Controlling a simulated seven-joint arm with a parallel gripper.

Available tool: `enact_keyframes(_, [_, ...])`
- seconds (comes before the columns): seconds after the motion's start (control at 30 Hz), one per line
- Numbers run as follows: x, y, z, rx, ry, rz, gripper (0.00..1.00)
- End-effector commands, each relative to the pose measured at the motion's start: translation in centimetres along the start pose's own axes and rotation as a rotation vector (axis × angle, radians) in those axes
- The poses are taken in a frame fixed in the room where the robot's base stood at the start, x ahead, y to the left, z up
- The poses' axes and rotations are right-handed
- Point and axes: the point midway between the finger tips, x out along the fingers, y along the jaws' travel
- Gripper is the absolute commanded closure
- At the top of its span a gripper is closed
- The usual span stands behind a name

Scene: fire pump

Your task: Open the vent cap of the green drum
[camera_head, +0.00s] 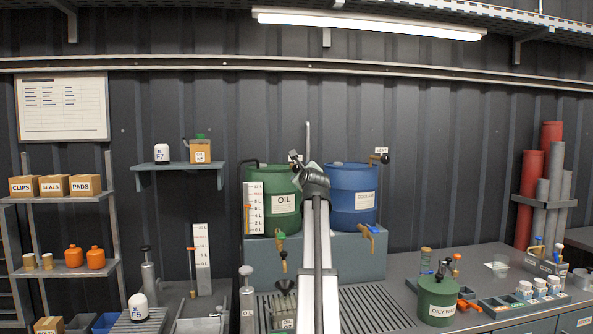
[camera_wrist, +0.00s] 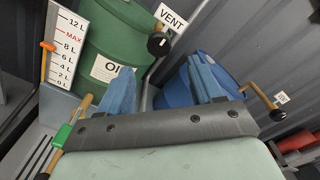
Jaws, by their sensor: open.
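The green drum (camera_head: 284,204) labelled OIL stands on a grey stand, left of the blue drum; it shows at upper left in the wrist view (camera_wrist: 110,42). Its vent has a black round knob (camera_wrist: 159,44) beside a white VENT tag (camera_wrist: 171,18) at the drum's upper right. Whether the cap is open cannot be told. My gripper (camera_head: 314,172) is in front of the drums in the head view and hides part of the green drum's right side. In the wrist view my gripper (camera_wrist: 162,68) is open, its blue fingers wide apart with nothing between them; the knob appears beyond the gap.
The blue drum (camera_head: 352,190) stands close on the right, with its own black vent knob (camera_head: 385,158). A level gauge (camera_head: 252,208) stands before the green drum's left side. A small green can (camera_head: 437,300) stands on the bench.

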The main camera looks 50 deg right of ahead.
Motion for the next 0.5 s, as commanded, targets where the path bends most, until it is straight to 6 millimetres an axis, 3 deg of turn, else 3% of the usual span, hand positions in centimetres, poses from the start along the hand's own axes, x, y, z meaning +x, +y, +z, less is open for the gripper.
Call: enact_keyframes(0.5, [9.0, -0.1, 0.1, -0.001, -0.001, 0.001, 0.34])
